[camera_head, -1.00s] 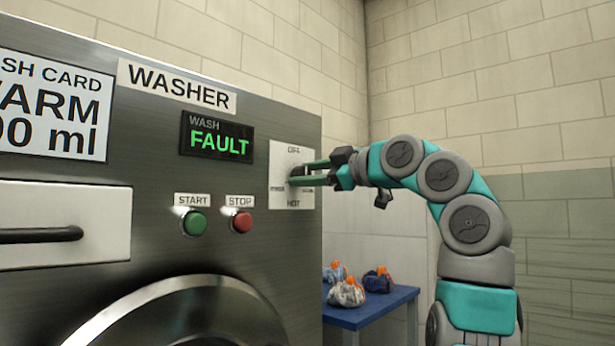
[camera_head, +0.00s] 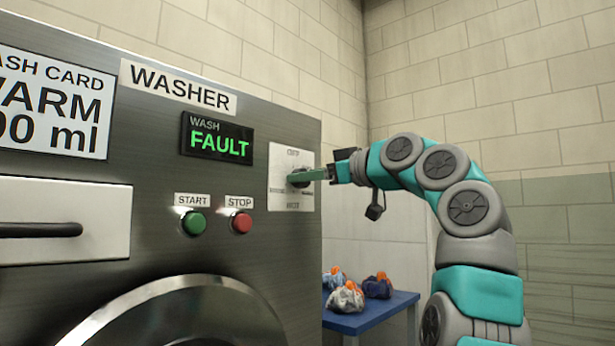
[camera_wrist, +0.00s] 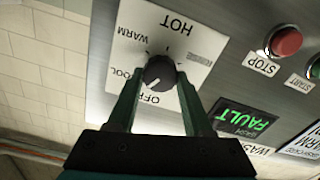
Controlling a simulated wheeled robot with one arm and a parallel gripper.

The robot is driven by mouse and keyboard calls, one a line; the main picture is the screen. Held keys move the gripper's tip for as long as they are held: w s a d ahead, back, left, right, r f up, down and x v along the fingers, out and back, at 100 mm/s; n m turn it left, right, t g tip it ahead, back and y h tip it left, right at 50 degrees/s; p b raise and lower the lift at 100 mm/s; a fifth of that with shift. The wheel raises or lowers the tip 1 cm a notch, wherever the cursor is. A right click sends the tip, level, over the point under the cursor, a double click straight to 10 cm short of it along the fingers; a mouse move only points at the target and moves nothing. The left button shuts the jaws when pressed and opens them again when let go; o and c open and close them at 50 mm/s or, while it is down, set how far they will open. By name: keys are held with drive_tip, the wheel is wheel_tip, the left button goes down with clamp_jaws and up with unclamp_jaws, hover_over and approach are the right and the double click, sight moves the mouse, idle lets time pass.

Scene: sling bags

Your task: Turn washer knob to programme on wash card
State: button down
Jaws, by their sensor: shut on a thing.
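The washer knob (camera_wrist: 158,72) is a small dark round dial with a white mark, on a white plate lettered HOT, WARM, COOL and OFF. The mark seems to point towards the OFF and COOL side in the wrist view, but I cannot tell exactly where. My gripper (camera_head: 311,175) is shut on the knob, with one green finger on each side of it in the wrist view (camera_wrist: 158,84). The fingers partly hide the knob in the head view. The wash card (camera_head: 54,102) at the upper left reads WARM, with its left part cut off.
The washer display (camera_head: 218,137) reads WASH FAULT. A green START button (camera_head: 194,223) and a red STOP button (camera_head: 241,222) sit left of the knob plate. A blue table (camera_head: 372,317) with several bags stands behind at the right.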

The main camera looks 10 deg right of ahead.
drive_tip(key=shift+m, duration=0.4)
drive_tip(key=shift+f, duration=0.1)
drive_tip(key=shift+m, duration=0.8)
drive_tip(key=shift+m+p, duration=0.35)
drive_tip(key=shift+m, duration=0.05)
drive_tip(key=shift+w+d+f+m+p, duration=0.15)
drive_tip(key=shift+m+p, duration=2.25)
drive_tip(key=shift+m, duration=1.2)
drive_tip(key=shift+w+d+r+m+p, duration=0.1)
drive_tip(key=shift+m+p, duration=2.3)
drive_tip(key=shift+m, duration=1.2)
